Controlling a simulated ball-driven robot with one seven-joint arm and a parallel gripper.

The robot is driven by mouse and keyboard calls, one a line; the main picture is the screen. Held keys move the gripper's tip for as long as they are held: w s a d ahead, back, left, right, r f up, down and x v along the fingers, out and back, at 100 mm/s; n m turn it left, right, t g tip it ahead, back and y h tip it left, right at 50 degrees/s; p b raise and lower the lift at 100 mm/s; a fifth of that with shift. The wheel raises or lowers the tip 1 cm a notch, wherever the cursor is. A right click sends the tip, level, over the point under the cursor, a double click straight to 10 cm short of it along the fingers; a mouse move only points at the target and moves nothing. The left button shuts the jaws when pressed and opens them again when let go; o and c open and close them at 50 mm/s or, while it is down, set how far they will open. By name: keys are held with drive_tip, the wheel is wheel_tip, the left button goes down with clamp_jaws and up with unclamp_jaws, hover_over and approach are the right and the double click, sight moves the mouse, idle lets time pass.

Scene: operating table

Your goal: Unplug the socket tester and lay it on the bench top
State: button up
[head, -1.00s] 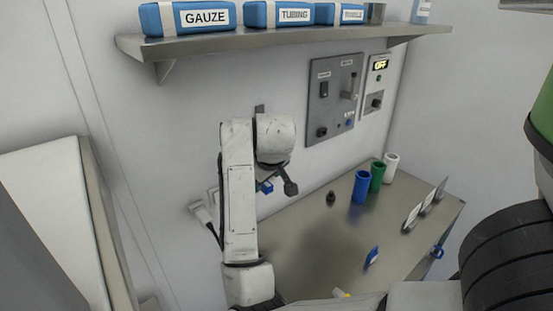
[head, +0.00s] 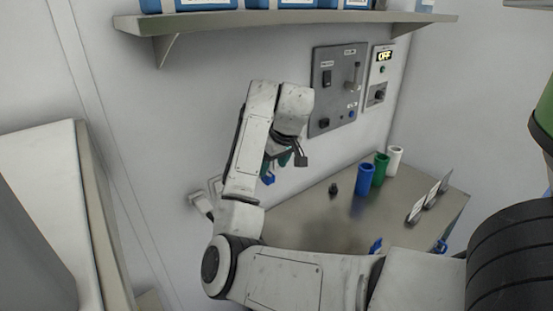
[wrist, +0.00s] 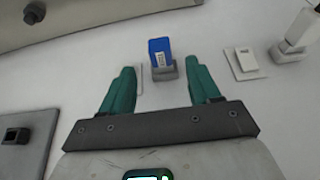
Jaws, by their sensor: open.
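The socket tester (wrist: 160,48) is a small blue block with a pale label. In the wrist view it sits in a grey holder or socket on the white wall. In the head view a blue bit of it (head: 268,179) shows just below my gripper (head: 279,158), partly hidden by the arm. In the wrist view my gripper (wrist: 161,70) is open, with a teal finger on each side. The tester lies between the fingertips and slightly beyond them, with gaps on both sides and no visible contact. The bench top (head: 315,215) is grey metal, right of the arm.
On the bench stand blue (head: 366,180), green (head: 380,170) and white (head: 395,161) cylinders, a small black knob (head: 333,189) and tilted cards (head: 427,203). A control panel (head: 338,88) is on the wall, with a shelf (head: 290,22) above. The bench's middle is clear.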

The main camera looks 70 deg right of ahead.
sight(269, 174)
drive_tip(key=shift+x, duration=2.3)
drive_tip(key=shift+r, duration=0.1)
drive_tip(key=shift+c, duration=0.3)
clamp_jaws()
